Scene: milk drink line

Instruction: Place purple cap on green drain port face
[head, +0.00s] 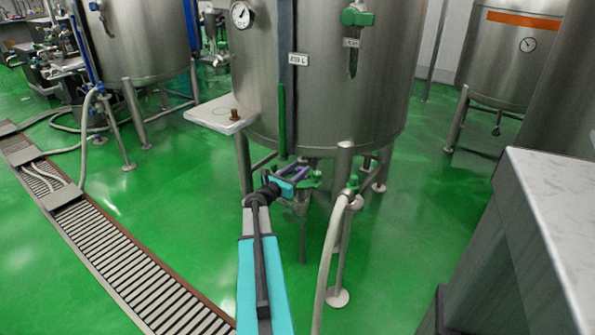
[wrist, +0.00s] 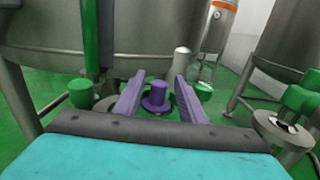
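The purple cap (wrist: 157,97), a wide flange with a round knob on top, is in the middle of the wrist view. It appears between and just ahead of the purple fingers of my gripper (wrist: 160,80), with a visible gap on both sides. My gripper is open. In the head view my gripper (head: 301,172) is under the tank, and I cannot make out the cap there. Green fittings show left (wrist: 82,94) and right (wrist: 203,91) of the cap. I cannot tell which is the green drain port face, or what the cap rests on.
The steel tank (head: 325,75) hangs over my gripper on several legs. A hose (head: 330,250) with a green valve (head: 352,187) stands right of my arm. A small white shelf (head: 215,118) juts out at left.

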